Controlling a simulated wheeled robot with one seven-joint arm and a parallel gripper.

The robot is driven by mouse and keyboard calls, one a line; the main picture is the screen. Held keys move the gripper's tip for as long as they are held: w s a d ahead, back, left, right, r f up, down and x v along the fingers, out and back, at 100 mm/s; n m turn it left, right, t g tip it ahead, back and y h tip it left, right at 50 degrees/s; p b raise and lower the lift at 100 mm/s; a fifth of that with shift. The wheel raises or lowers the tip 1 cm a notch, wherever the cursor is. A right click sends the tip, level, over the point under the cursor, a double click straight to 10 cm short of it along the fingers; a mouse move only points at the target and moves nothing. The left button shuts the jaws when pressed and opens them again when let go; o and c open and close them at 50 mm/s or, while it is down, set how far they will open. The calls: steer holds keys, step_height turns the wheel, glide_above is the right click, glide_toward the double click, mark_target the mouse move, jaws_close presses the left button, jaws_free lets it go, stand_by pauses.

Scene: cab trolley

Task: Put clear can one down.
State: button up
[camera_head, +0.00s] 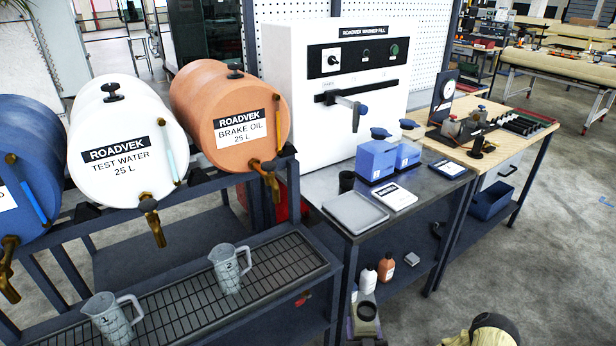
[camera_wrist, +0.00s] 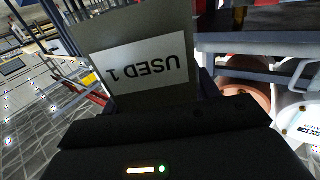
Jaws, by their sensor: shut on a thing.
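My gripper (camera_wrist: 155,107) is shut on a grey container (camera_wrist: 135,28) in the wrist view. Its white label reads "USED 1" and appears upside down. The container's lower end and the fingertips are mostly hidden. In the head view, a clear grey jug marked 1 (camera_head: 108,318) stands upright on the drip grate at the lower left. A second clear jug marked 2 (camera_head: 228,270) stands upright on the grate, to its right and further back. My gripper is apart from both jugs and does not clearly show in the head view.
Blue, white test water (camera_head: 118,190) and orange brake oil (camera_head: 215,115) drums with taps lie above the grate (camera_head: 180,305). Right of it, a dark bench (camera_head: 405,225) carries a grey tray (camera_head: 355,212), a white plate and blue boxes. Open floor (camera_head: 540,260) lies at right.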

mark_target(365, 321)
steer(key=shift+s+r+p, duration=0.2)
steer(key=shift+r+p, duration=0.35)
steer(key=shift+r, duration=0.2)
steer(key=shift+s+r+p, duration=0.15)
steer(key=shift+r+p, duration=0.45)
steer(key=shift+r, duration=0.2)
steer(key=shift+s+r+p, duration=0.2)
steer(key=shift+r+p, duration=0.35)
steer(key=shift+r, duration=0.2)
steer(key=shift+a, duration=0.1)
